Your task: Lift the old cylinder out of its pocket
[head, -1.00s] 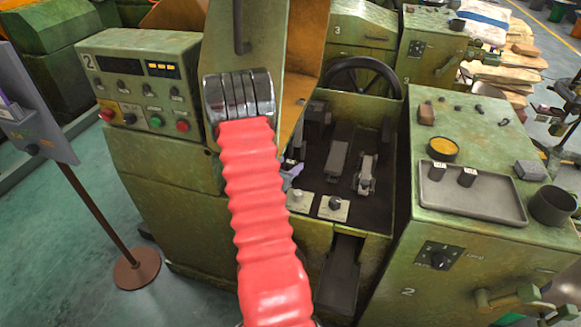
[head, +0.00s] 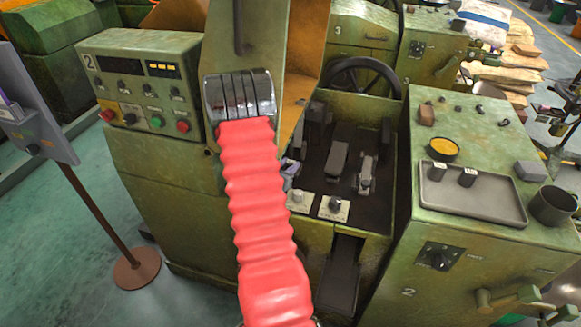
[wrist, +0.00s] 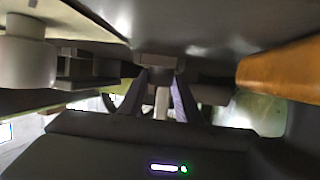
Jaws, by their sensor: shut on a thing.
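My gripper (wrist: 161,78) shows in the wrist view with its two dark, purple-edged fingers close together. It is shut on a small grey piece (wrist: 160,62) at the fingertips, which I take to be the old cylinder. Most of that piece is hidden, and I cannot tell whether it is still down in its pocket. In the head view, my red-sleeved arm reaches into the open bay of machine 2 (head: 335,172) and hides most of the gripper. Only a small purple-grey part shows beside the sleeve.
A grey tray (head: 480,205) with two small dark labelled cylinders stands on the cabinet at right. A dark cup (head: 553,205) is beside it. An orange-lined guard (head: 305,60) and a handwheel (head: 362,75) bound the bay. A control box (head: 140,85) is at left.

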